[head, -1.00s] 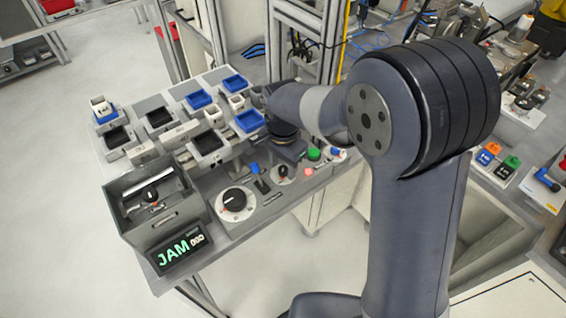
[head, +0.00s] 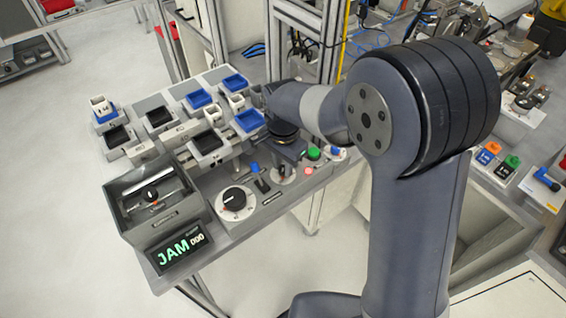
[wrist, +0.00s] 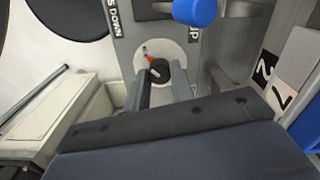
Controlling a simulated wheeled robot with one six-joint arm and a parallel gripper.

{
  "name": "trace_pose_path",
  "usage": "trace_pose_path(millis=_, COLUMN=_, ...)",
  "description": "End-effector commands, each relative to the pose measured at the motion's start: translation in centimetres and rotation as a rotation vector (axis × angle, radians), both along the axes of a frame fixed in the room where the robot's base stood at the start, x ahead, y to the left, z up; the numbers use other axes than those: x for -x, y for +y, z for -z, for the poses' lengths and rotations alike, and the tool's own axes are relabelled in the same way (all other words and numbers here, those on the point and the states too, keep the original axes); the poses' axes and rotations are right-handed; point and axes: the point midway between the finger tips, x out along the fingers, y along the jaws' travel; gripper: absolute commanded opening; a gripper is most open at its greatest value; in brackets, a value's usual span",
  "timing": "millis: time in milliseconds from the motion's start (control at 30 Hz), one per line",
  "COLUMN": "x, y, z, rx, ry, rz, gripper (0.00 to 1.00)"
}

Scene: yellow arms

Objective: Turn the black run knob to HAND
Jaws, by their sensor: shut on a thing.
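The black run knob (wrist: 159,71) sits on a round pale dial in the wrist view, with an orange-red mark at its upper left. My gripper (wrist: 160,88) has its two grey fingers on either side of the knob and is shut on it. In the head view the small dial (head: 282,174) shows just below my gripper, which partly hides it. The HAND lettering cannot be read in either view.
A blue-capped lever (wrist: 195,10) stands close beyond the dial, beside UP and DOWN labels. A large dial (head: 236,202), a green button (head: 314,153) and a red button (head: 308,171) are nearby.

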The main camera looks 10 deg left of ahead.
Motion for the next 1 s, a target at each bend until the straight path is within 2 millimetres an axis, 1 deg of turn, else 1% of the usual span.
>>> trace_pose_path(millis=267, x=-0.02, y=0.01, z=0.00, rx=0.000, ry=0.000, rz=-0.138, gripper=0.00)
trace_pose_path(millis=1000, x=-0.01, y=0.00, z=-0.01, rx=0.000, ry=0.000, rz=-0.827, gripper=0.00)
